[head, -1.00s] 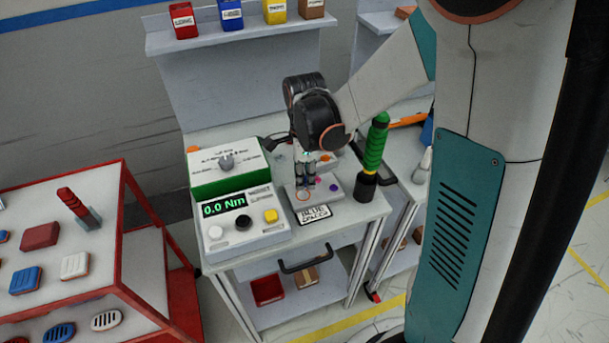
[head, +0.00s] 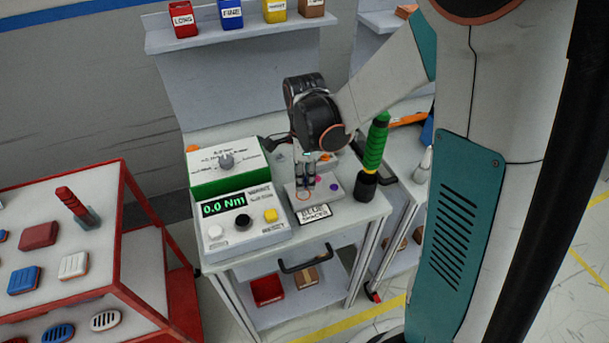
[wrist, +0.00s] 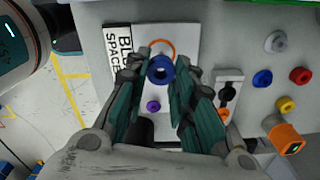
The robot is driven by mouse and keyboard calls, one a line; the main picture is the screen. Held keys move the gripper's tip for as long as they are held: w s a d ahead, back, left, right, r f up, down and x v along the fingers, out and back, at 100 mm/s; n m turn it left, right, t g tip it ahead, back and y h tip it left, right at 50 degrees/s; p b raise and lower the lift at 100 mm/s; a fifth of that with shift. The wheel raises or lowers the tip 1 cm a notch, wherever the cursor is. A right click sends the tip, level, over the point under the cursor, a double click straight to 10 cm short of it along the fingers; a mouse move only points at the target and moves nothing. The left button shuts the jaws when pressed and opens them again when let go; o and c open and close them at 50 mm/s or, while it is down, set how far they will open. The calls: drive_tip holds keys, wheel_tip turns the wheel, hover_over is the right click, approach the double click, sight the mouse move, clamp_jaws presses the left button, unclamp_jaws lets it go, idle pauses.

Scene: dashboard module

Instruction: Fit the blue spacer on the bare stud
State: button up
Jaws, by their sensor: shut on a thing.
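My gripper (wrist: 160,74) points down over a pale plate with its fingers closed on the blue spacer (wrist: 160,69), a ring with its hole facing up. In the head view my gripper (head: 308,185) is above the left part of the plate (head: 325,196), and the fingers hide most of the spacer. An orange circle (wrist: 163,46) on the plate shows just beyond the spacer in the wrist view. A purple piece (wrist: 153,106) sits on the plate, below the spacer in that view. I cannot make out the bare stud or whether the spacer touches it.
A "BLUE SPACER" label (head: 314,213) lies at the plate's front. A torque meter (head: 240,222) reading 0.0 Nm stands left. A green-handled tool (head: 375,150) stands upright close on the right. Behind is a small plate with black and orange pieces (wrist: 228,94).

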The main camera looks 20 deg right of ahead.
sight(305, 194)
drive_tip(key=shift+f+b, duration=1.7)
drive_tip(key=shift+f, duration=0.45)
drive_tip(key=o, duration=0.8)
drive_tip(key=shift+r, duration=0.15)
wheel_tip(305, 194, up, 12)
drive_tip(key=shift+f, duration=0.1)
